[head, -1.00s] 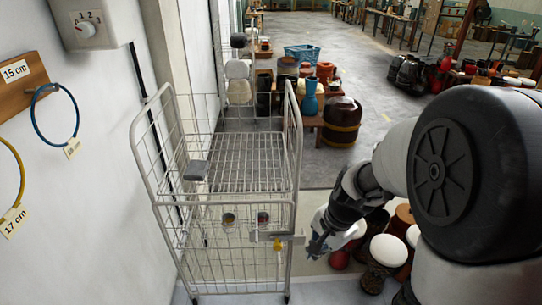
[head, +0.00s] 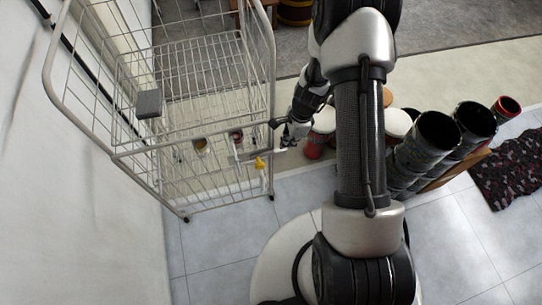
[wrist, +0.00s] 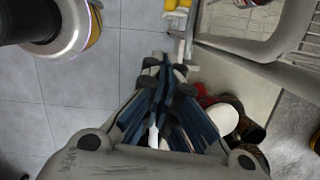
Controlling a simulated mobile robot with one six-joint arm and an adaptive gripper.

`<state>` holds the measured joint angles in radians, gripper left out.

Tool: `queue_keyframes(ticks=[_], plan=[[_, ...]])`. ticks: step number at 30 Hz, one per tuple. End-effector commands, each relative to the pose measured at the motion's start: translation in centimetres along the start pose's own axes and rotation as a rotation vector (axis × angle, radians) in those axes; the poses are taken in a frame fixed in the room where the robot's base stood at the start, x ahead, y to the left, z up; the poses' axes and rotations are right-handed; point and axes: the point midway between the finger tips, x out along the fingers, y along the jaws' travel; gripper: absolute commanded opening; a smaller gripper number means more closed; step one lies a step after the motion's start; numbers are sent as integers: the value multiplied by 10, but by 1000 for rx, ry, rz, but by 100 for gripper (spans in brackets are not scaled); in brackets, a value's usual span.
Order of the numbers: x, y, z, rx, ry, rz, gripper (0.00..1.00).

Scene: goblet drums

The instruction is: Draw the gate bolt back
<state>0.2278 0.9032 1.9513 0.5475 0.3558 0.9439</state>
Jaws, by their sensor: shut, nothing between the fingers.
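A wire roll cage (head: 165,150) stands at the left in the head view, with a front gate rail. At its right front post is a pale bolt bracket (head: 246,154) with a yellow part (head: 260,163) hanging beside it. My gripper (head: 286,142) is just right of that post, its fingers shut and empty. In the wrist view my shut fingertips (wrist: 161,66) are by a pale metal bar (wrist: 186,52), and the yellow part (wrist: 177,5) is at the top edge. Whether the fingers touch the bar I cannot tell.
A grey box (head: 149,103) is fixed on the cage's left side. Several drums (head: 430,140) stand right of my arm, with a dark patterned mat (head: 508,180) beyond. The white wall (head: 80,200) is close on the left. Tiled floor (head: 225,240) in front of the cage is clear.

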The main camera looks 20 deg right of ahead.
Motion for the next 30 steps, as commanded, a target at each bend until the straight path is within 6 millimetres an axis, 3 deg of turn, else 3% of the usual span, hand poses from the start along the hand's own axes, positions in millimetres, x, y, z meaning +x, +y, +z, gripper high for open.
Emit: queue_keyframes(ticks=[8, 21, 30], plan=[[15, 1, 0, -3, 0, 2, 0], [106, 0, 0, -4, 1, 1, 0], [123, 0, 30, -4, 0, 1, 0]])
